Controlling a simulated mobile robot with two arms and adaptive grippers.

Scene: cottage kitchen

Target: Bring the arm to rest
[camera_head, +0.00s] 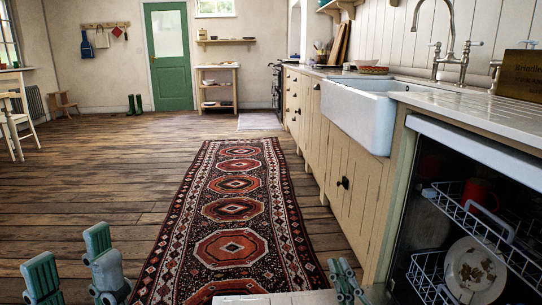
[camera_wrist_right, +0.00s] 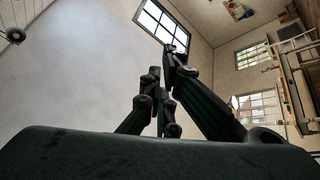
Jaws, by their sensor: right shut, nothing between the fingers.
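My left gripper (camera_head: 70,258) is at the lower left of the head view, above the wooden floor. Its green-grey fingers stand apart with nothing visible between them. My right gripper (camera_head: 344,276) is at the bottom of the head view, right of the rug and in front of the cabinet. Its fingers are close together and empty. In the right wrist view the fingers of my right gripper (camera_wrist_right: 166,75) come together, with only wall, windows and ceiling behind them.
An open dishwasher (camera_head: 480,140) with a dirty plate (camera_head: 475,271) and a red cup (camera_head: 480,195) is at the right. The white sink (camera_head: 356,115) and counter run beyond it. A patterned rug (camera_head: 233,210) covers the floor ahead.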

